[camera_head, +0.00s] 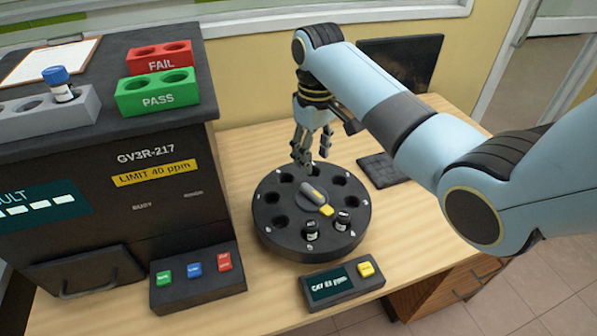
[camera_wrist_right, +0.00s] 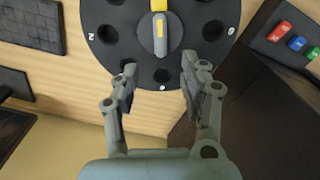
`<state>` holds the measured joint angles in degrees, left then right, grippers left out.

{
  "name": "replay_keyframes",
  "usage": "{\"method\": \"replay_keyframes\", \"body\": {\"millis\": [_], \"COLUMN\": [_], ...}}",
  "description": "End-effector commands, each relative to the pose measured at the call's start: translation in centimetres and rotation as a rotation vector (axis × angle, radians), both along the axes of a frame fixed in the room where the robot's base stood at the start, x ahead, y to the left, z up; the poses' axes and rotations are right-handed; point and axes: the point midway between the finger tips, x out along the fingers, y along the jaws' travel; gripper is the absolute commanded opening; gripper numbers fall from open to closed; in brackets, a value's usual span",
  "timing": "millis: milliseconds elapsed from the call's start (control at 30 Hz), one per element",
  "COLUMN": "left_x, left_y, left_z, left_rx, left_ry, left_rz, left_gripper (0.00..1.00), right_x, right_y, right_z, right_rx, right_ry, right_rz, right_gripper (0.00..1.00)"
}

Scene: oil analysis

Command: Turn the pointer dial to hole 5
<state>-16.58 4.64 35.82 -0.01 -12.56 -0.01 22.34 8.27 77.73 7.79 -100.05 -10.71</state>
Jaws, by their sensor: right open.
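The pointer dial is a grey knob (camera_head: 313,192) with a yellow tip (camera_head: 326,211), on top of a round black carousel (camera_head: 268,228) with numbered holes around its rim. My right gripper (camera_head: 313,157) is open and empty above the far rim. In the right wrist view its fingers (camera_wrist_right: 159,88) straddle a rim hole, short of the knob (camera_wrist_right: 159,32). My left gripper is out of view.
A small display box (camera_head: 341,287) with a yellow button stands in front of the carousel. A button panel (camera_head: 197,279) and the black analyser (camera_head: 115,225) stand left. A keyboard (camera_head: 385,170) and dark monitor (camera_head: 405,60) are at the right and back.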

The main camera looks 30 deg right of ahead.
Motion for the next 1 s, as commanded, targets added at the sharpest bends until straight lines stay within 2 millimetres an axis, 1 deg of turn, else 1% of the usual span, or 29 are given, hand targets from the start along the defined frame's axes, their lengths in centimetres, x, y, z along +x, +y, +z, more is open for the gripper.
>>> {"method": "replay_keyframes", "body": {"millis": [67, 167, 300, 400, 500, 600, 700, 800, 1000], "left_x": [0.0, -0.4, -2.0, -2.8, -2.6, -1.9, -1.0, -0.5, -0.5], "left_y": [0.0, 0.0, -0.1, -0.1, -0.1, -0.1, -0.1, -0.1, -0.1], "left_z": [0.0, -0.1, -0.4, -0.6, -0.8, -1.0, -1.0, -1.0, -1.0], "left_rx": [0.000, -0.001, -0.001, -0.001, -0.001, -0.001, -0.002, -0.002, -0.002], "left_ry": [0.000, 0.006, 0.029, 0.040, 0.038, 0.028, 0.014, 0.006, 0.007], "left_rz": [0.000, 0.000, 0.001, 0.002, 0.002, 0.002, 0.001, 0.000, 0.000], "left_gripper": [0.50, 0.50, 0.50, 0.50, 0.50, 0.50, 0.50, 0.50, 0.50], "right_x": [0.0, -0.1, -0.1, -0.1, -0.1, -0.1, -0.1, -0.1, -0.1], "right_y": [0.0, 0.0, 0.0, 0.0, 0.0, 0.0, 0.0, 0.0, 0.0], "right_z": [-0.4, -1.8, -4.6, -6.7, -8.4, -9.6, -10.4, -10.6, -10.7], "right_rx": [0.001, 0.000, 0.000, 0.000, 0.000, 0.001, 0.000, 0.000, 0.000], "right_ry": [0.003, 0.005, 0.005, 0.004, 0.004, 0.001, 0.001, 0.000, 0.000], "right_rz": [0.000, 0.000, 0.000, 0.000, 0.000, 0.000, 0.000, 0.001, 0.001], "right_gripper": [0.44, 0.44, 0.44, 0.44, 0.44, 0.44, 0.44, 0.44, 0.44]}}
